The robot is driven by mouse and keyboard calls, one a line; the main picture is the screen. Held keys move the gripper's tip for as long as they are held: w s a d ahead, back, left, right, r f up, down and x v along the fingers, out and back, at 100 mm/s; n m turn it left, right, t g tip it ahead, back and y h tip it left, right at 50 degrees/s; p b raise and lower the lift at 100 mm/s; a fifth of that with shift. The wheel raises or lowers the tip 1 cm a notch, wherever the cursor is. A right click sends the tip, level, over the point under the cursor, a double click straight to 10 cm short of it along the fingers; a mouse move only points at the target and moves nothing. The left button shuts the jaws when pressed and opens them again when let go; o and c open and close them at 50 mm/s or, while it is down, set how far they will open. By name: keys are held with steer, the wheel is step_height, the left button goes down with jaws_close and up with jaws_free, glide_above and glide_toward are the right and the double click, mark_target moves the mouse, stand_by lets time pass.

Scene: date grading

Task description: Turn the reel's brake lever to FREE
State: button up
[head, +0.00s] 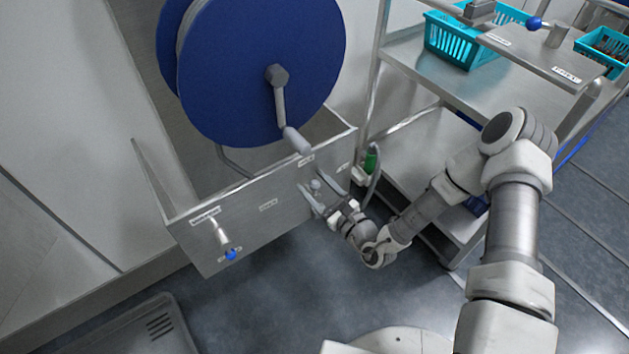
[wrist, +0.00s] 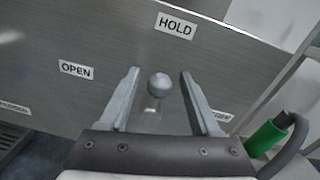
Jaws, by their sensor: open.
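The brake lever, with a grey ball knob (wrist: 159,84), is on the reel's metal front panel (wrist: 105,38). In the head view the knob (head: 316,184) is small, at the panel's right part. In the wrist view it lies below the HOLD label (wrist: 175,25), with its pale shaft running down toward my gripper. My gripper (wrist: 159,74) is open, one finger on each side of the knob, with visible gaps. It also shows in the head view (head: 313,178). An OPEN label (wrist: 76,69) is to the left. A label at the right is partly hidden by a finger; no FREE label is readable.
The blue reel (head: 250,60) with its crank handle (head: 295,138) is above the panel. A blue-knobbed lever (head: 231,255) is at the panel's left. A green-bodied item (wrist: 265,138) with a grey hose is close right of my gripper. A steel cart (head: 410,125) stands right.

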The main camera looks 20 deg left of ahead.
jaws_close()
stand_by(0.4)
